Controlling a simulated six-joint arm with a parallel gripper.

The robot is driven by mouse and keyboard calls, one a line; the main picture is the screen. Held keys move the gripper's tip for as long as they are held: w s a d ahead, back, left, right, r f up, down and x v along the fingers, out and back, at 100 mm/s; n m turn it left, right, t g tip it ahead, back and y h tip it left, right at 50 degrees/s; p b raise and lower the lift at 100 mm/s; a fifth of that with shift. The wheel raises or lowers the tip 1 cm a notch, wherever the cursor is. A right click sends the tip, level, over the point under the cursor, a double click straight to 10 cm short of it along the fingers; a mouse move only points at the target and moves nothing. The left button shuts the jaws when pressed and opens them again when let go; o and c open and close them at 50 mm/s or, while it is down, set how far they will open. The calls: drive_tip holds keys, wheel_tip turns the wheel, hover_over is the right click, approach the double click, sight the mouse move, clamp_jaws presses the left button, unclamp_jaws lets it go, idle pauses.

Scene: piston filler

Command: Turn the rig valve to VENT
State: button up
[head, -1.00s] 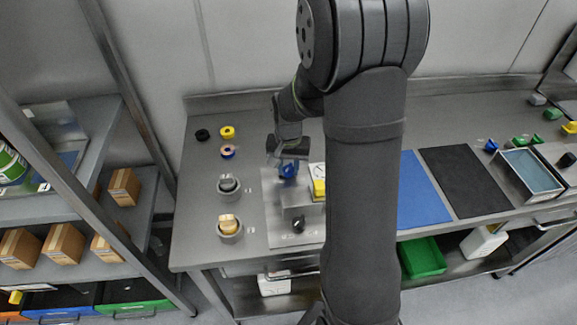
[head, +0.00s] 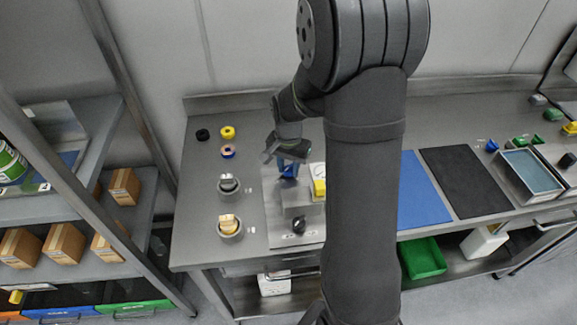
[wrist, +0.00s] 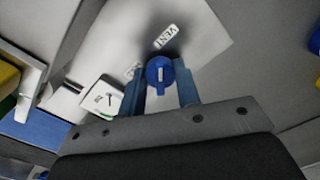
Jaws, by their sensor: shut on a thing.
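The rig valve's blue knob (wrist: 159,73) sits between my gripper's two blue fingers (wrist: 161,80) in the wrist view, and the jaws are shut on it. A white line on the knob's face runs roughly up and down in that view. The VENT label (wrist: 166,36) is on the pale plate just above the knob and slightly right. A second label (wrist: 133,70) lies to the left, partly hidden by a finger. In the head view, my gripper (head: 286,162) reaches down over the blue knob (head: 288,172), at the rear of the rig's plate (head: 277,235).
In the head view, a yellow block (head: 319,186) is right of the knob, and a black knob (head: 299,225) is at the front. Two round holders (head: 229,186) (head: 230,228) stand left of the plate.

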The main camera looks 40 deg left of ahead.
sight(289, 169)
drive_tip(key=o, duration=1)
wheel_tip(289, 169, up, 18)
drive_tip(key=shift+f, duration=0.25)
wheel_tip(289, 169, down, 18)
drive_tip(key=shift+r, duration=0.2)
idle(0.4)
drive_tip(key=shift+r, duration=0.1)
